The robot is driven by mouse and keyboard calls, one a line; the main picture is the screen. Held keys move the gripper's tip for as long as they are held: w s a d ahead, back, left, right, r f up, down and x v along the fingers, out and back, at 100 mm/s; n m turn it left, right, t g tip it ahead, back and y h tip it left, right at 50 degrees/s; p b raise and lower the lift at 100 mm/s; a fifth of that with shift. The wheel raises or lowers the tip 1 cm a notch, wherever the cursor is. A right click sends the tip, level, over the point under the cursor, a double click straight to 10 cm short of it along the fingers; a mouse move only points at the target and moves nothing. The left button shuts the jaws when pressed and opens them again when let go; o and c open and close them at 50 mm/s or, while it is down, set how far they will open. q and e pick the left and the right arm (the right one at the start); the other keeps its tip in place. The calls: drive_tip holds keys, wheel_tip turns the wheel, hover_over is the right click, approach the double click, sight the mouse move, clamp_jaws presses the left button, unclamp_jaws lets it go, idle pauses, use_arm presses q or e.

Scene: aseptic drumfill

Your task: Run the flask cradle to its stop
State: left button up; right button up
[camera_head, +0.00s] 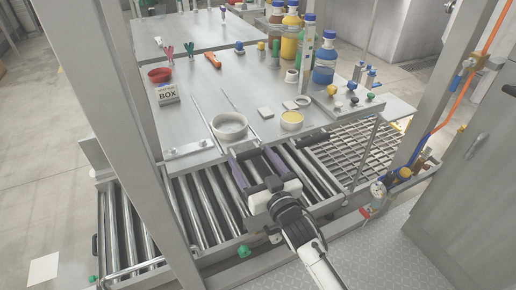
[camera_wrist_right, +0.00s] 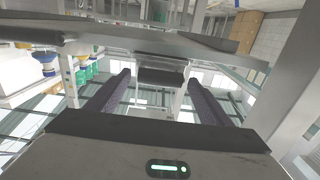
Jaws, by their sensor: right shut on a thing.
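The flask cradle appears to be the round pale grey cup (camera_head: 230,133) near the front edge of the steel table. Two thin parallel rails (camera_head: 206,113) run from it toward the back of the table. My right gripper (camera_head: 250,156) is at the table's front edge, just in front of the cup, above the rollers. In the right wrist view its two dark fingers (camera_wrist_right: 158,82) are on either side of a grey block (camera_wrist_right: 161,76), which looks like the cradle's handle. The fingers hide part of its link to the cup. My left gripper is not in view.
A red bowl (camera_head: 159,75) and a labelled box (camera_head: 168,95) are at the left. A blue bottle (camera_head: 323,70) stands at the back right. The roller conveyor (camera_head: 205,205) runs below the table, and an upright post (camera_head: 110,90) crosses the left.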

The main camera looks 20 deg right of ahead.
drive_tip(key=shift+s, duration=0.25)
drive_tip(key=o, duration=1.5)
drive_tip(key=s, duration=0.6)
drive_tip(key=s+d, duration=0.1)
drive_tip(key=s, duration=0.3)
drive_tip(key=shift+s, duration=0.1)
drive_tip(key=shift+f, duration=0.1)
drive_tip(key=s+f+g, duration=0.3)
drive_tip(key=s+f, duration=0.3)
drive_tip(key=f, duration=0.1)
drive_tip(key=s+f+g, duration=0.3)
drive_tip(key=s+f, duration=0.4)
drive_tip(key=s+a+f+g, duration=0.1)
drive_tip(key=s+f+g, duration=0.2)
drive_tip(key=s+f, duration=0.4)
drive_tip(key=shift+s+a+f+n+g+y, duration=0.1)
drive_tip(key=shift+s+f+n+g+y, duration=0.05)
drive_tip(key=shift+f+n+g+y, duration=0.2)
